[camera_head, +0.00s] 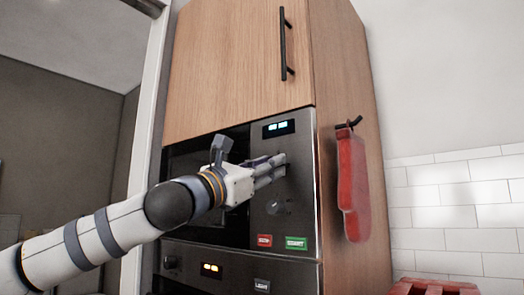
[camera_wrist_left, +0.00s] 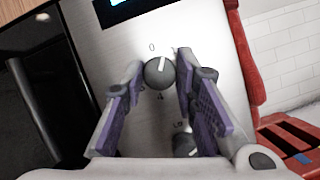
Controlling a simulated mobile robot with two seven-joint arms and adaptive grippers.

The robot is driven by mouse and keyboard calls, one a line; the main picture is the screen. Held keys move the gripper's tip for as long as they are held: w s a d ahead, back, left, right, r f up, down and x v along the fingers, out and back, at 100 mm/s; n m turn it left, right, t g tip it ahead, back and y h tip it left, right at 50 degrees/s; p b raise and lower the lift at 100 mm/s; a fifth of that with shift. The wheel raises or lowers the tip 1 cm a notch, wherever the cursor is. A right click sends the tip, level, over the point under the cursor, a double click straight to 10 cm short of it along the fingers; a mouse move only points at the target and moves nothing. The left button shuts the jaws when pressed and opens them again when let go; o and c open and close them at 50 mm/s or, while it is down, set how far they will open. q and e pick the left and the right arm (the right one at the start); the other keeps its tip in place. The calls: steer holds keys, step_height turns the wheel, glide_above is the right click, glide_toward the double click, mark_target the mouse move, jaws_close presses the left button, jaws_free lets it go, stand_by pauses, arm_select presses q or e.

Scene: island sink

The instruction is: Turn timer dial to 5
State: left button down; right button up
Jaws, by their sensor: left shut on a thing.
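The microwave panel (camera_head: 300,215) has two grey round dials. The upper dial (camera_wrist_left: 158,75) carries a white pointer line tilted slightly right of straight up, with a "0" above it and a "4" below. My left gripper (camera_head: 283,166) reaches the panel from the left, its purple-padded fingers on either side of the upper dial and shut on it. In the head view the gripper hides this dial. The lower dial (camera_head: 279,208) is below the gripper; it also shows partly behind the right finger in the left wrist view (camera_wrist_left: 184,146). My right gripper is not in view.
A lit display (camera_head: 278,127) is above the dials; red (camera_head: 264,240) and green (camera_head: 296,243) buttons are below. A red oven mitt (camera_head: 351,185) hangs on the cabinet's right side. A second appliance (camera_head: 225,270) is underneath. A red slatted object (camera_head: 433,287) is at lower right.

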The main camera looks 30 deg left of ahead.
arm_select(q)
steer(key=n+g+y, duration=0.2)
steer(key=n, duration=0.9)
steer(key=n+g+y+p, duration=0.1)
steer(key=n+g+y, duration=0.2)
steer(key=n, duration=0.8)
steer(key=n+g+y, duration=0.2)
steer(key=n, duration=0.9)
steer(key=shift+d+r, duration=0.3)
steer(key=shift+r, duration=0.1)
arm_select(e)
steer(key=w+r+t, duration=0.1)
steer(key=w+r, duration=0.1)
steer(key=shift+w+r, duration=0.4)
stand_by(0.5)
